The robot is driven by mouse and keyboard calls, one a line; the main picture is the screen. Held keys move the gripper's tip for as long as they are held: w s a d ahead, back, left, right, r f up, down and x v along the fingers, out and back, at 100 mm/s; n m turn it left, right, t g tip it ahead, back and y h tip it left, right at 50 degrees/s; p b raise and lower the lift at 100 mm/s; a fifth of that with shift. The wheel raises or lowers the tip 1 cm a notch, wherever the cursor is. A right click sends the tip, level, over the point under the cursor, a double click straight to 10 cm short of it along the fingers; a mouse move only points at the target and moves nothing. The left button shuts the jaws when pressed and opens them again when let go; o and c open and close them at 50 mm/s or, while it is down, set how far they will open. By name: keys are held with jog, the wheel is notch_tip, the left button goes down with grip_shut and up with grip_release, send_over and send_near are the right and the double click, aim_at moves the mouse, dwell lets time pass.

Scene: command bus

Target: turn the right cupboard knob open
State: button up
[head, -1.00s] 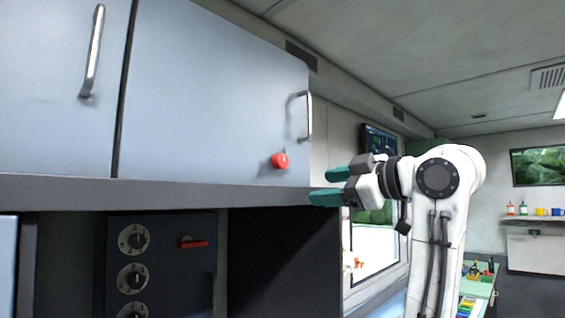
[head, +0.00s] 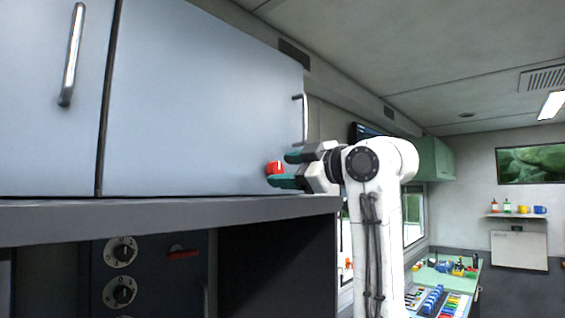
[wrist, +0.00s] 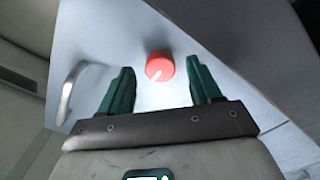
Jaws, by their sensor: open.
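The red knob (head: 275,167) is on the lower right corner of the right cupboard door (head: 200,100). In the wrist view the round red knob (wrist: 160,67) has a white pointer mark and shows between and beyond the fingertips. My gripper (head: 284,168) is open, with its green fingers on either side of the line to the knob. In the wrist view the gripper (wrist: 160,90) has a finger to the left and a finger to the right of the knob. I cannot tell whether either finger touches it. The door looks shut.
A metal door handle (head: 301,118) stands just above the knob, near my gripper; it is left of the fingers in the wrist view (wrist: 68,92). A dark ledge (head: 170,215) runs below the door. A dial panel (head: 140,270) sits under it.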

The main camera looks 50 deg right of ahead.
jog(key=shift+w, duration=0.8)
jog(key=shift+c, duration=0.2)
jog(key=c, duration=1)
